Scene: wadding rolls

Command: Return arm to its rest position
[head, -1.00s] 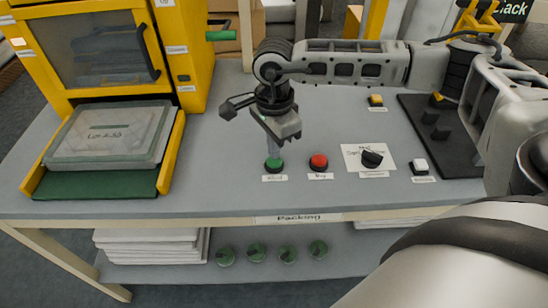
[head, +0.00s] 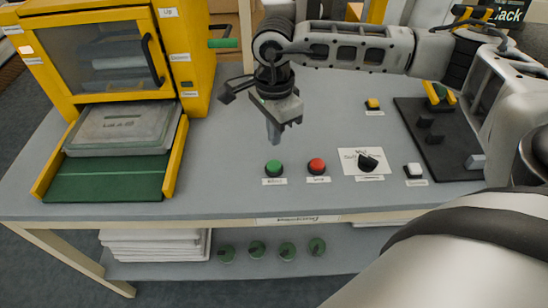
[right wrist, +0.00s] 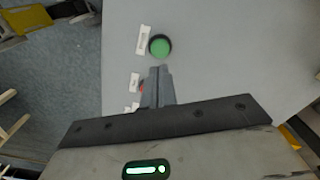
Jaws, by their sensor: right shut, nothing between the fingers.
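My right arm reaches in from the right in the head view, and its gripper (head: 274,135) hangs pointing down above the grey table (head: 230,185). The gripper is shut and empty, a little behind and above the green button (head: 273,167), apart from it. In the right wrist view the shut fingers (right wrist: 158,75) point toward the green button (right wrist: 160,46), with bare table around it. My left gripper does not show.
A red button (head: 317,166), a black knob (head: 368,162) and a white button (head: 413,170) stand to the right. A yellow machine (head: 187,50) with a grey lidded box (head: 125,128) on its green ramp (head: 105,180) stands at left. A black board (head: 440,150) lies right.

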